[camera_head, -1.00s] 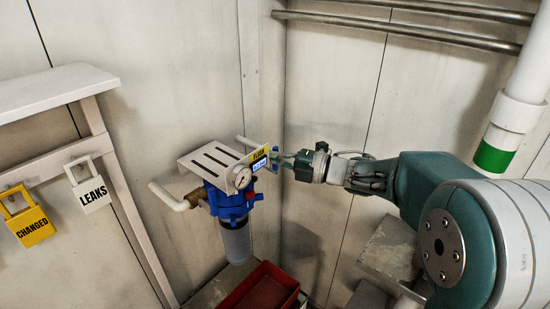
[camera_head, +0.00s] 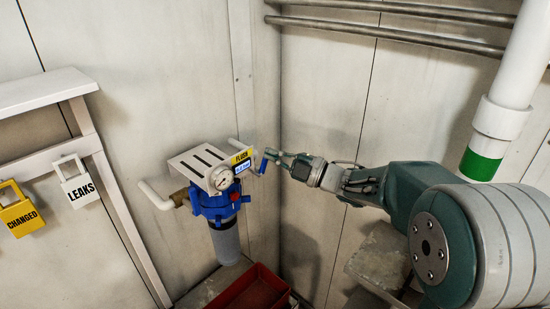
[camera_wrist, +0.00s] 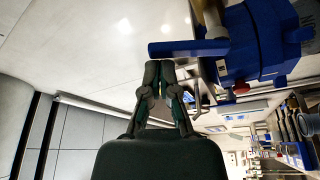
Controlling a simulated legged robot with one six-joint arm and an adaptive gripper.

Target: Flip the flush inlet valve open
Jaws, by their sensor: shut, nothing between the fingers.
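The flush inlet valve has a blue lever (camera_head: 263,166) at the right end of the filter unit, beside the yellow FLUSH label (camera_head: 242,157). In the wrist view the blue lever (camera_wrist: 188,48) lies across the picture, just beyond my fingertips. My gripper (camera_head: 269,154) is shut and empty, reaching in from the right with its tips at the lever. In the wrist view my gripper (camera_wrist: 160,70) has its tips very close to the lever's near side; I cannot tell whether they touch. The valve body behind the lever is mostly hidden in the head view.
The blue filter housing (camera_head: 212,207) with a pressure gauge (camera_head: 222,180) stands left of the lever, under a slotted bracket (camera_head: 203,158). A red bin (camera_head: 245,290) is below. Walls meet close behind. Pipes (camera_head: 400,28) run above; tags hang at left.

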